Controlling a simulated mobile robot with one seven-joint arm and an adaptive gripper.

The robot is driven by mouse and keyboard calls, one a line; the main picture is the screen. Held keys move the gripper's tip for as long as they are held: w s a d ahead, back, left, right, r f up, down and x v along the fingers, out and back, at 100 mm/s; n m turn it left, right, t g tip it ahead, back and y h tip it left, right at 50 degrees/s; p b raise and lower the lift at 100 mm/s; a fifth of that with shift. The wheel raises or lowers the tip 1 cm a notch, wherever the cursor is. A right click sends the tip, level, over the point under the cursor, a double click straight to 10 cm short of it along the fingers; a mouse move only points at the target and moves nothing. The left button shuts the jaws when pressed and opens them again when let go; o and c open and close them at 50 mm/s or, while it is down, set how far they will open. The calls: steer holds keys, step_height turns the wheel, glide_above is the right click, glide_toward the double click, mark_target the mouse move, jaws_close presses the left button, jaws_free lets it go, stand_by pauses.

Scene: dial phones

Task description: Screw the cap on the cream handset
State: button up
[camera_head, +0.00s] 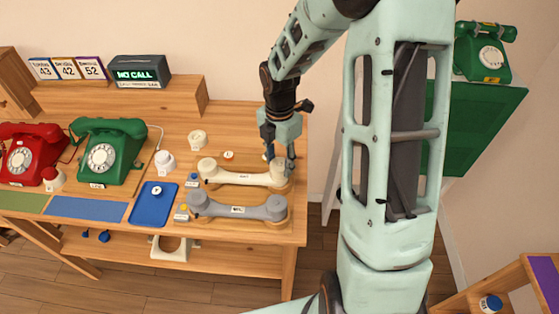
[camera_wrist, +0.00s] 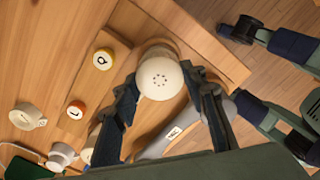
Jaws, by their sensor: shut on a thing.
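The cream handset (camera_head: 238,178) lies on the wooden table, its right end under my gripper (camera_head: 280,155). My gripper (camera_wrist: 162,82) is shut on this cap, one finger on either side. The cap is at the handset's right end, but the joint beneath it is hidden, so I cannot tell how far it is threaded. Most of the cream handset is hidden by my fingers in the wrist view.
A grey handset (camera_head: 237,209) lies just in front of the cream one; it also shows in the wrist view (camera_wrist: 170,143). A cream ring-like part (camera_head: 197,140), a white part (camera_head: 165,162) and a blue tray (camera_head: 153,204) are to the left. Red (camera_head: 30,151) and green (camera_head: 107,152) phones stand farther left.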

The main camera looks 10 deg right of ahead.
steer(key=shift+f+b, duration=0.45)
steer(key=shift+f, duration=0.25)
steer(key=o, duration=0.9)
steer(key=shift+o, duration=0.2)
step_height(320, 180, up, 12)
